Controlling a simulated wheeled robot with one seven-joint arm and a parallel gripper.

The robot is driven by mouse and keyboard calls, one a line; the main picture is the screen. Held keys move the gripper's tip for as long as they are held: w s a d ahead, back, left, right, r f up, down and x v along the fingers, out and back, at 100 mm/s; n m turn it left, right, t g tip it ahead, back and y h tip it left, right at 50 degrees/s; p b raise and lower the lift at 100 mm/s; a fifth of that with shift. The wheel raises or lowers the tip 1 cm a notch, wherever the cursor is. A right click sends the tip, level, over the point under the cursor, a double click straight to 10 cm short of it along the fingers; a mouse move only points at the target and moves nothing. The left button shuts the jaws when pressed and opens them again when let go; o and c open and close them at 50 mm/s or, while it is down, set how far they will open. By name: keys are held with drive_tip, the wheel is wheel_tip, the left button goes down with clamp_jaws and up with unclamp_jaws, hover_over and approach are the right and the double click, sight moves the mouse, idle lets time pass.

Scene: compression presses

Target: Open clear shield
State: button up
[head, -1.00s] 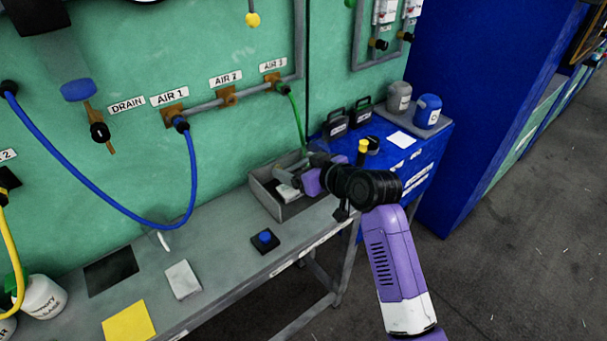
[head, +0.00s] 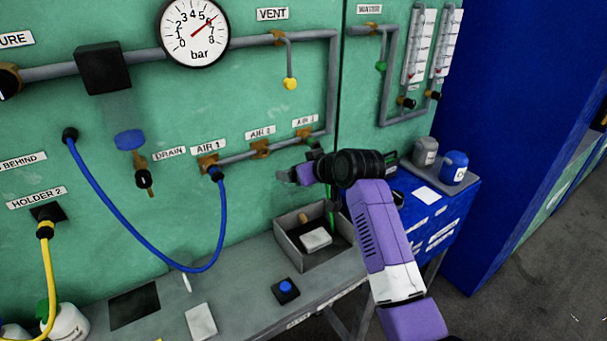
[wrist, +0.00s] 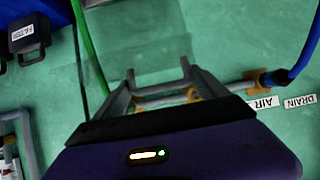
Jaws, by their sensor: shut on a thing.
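A faint clear panel, which looks like the clear shield (wrist: 135,40), shows in the wrist view just beyond my fingertips, with the green wall visible through it. In the head view my gripper (head: 290,175) is at the wall just below the AIR 3 label, above the grey bin. The shield's outline cannot be made out there, and my wrist hides part of that area.
The grey bin (head: 285,240) with a white block (head: 316,239) stands on the bench below my gripper. A blue hose (head: 120,235) hangs to the left. The AIR pipe (wrist: 225,92) runs close to my fingers. A green hose (wrist: 90,50) passes alongside in the wrist view.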

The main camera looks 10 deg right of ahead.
drive_tip(key=shift+w+r, duration=0.2)
idle(0.3)
drive_tip(key=o, duration=2)
drive_tip(key=shift+c, duration=0.2)
drive_tip(key=shift+s, duration=0.2)
drive_tip(key=b+v, duration=0.1)
drive_tip(key=v, duration=0.6)
drive_tip(key=shift+s, duration=0.2)
drive_tip(key=shift+d+r, duration=0.1)
drive_tip(key=shift+r, duration=0.05)
